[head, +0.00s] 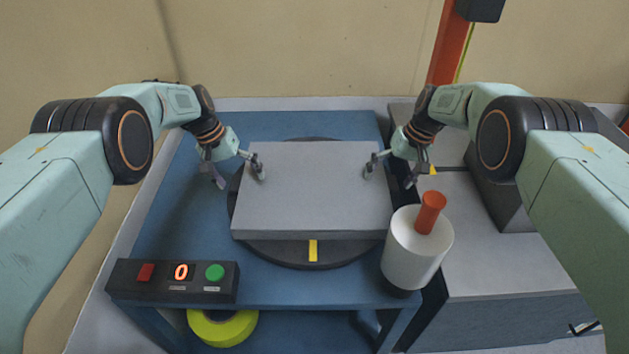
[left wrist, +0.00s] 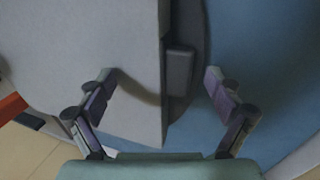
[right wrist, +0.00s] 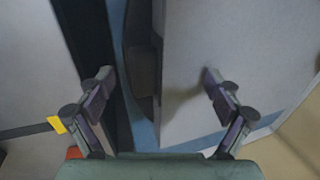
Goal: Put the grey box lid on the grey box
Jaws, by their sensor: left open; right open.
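A wide, flat grey slab, which looks like the grey box lid (head: 315,185), lies level above a dark round plate (head: 295,252). The grey box is not clearly visible; I cannot tell how much of the slab is box below the lid. A dark grey side block (left wrist: 179,72) juts out beside its edge in the left wrist view, and a similar one shows in the right wrist view (right wrist: 141,72). My left gripper (head: 240,178) is open at the left edge, one finger over the top and one outside. My right gripper (head: 389,178) is open likewise at the right edge.
A blue table (head: 180,220) carries the plate. A black button panel (head: 225,284) is at front left. A white cylinder (head: 410,255) with an orange handle (head: 430,210) stands close to the slab's front right corner. A yellow ring (head: 222,330) lies below; a grey bench (head: 500,265) is at right.

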